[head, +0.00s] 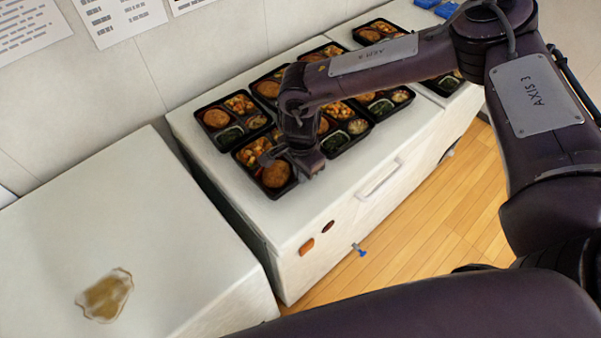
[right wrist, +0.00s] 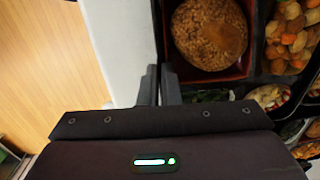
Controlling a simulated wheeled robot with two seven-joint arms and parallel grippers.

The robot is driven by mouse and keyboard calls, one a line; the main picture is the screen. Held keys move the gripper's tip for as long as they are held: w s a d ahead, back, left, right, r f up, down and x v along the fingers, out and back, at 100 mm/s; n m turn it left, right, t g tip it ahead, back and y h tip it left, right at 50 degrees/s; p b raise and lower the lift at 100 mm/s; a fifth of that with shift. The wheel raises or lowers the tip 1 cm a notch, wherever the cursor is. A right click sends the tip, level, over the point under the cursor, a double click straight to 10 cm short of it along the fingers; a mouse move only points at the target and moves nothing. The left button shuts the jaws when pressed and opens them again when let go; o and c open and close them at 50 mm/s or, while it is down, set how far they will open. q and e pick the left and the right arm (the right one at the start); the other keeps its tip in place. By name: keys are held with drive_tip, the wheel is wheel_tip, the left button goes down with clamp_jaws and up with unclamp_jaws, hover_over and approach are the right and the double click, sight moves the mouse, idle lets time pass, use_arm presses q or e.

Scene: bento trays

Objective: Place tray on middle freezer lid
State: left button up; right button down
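Several black bento trays lie on the white lid of the middle freezer (head: 335,195) in the head view. The front-left tray (head: 254,179) is near the lid's front edge, with a brown patty and other food in its compartments. My right gripper (head: 290,162) is over this tray's front side and hides part of it. In the right wrist view my right gripper (right wrist: 160,85) has its fingers close together on either side of the tray's wall (right wrist: 160,35). I cannot tell whether the tray's underside touches the lid. My left gripper is not in view.
The left freezer (head: 105,220) has a brown stain (head: 105,296) on its otherwise empty lid. Another tray (head: 375,32) stands at the back right, near blue objects (head: 440,8). The lid's front-left strip is clear. A small blue item (head: 359,250) shows by the freezer's front.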

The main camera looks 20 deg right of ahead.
drive_tip(key=shift+w+f, duration=0.1)
drive_tip(key=shift+f, duration=0.75)
drive_tip(key=shift+f, duration=0.2)
drive_tip(key=c, duration=1.6)
unclamp_jaws()
drive_tip(key=shift+c, duration=0.2)
drive_tip(key=shift+r, duration=0.1)
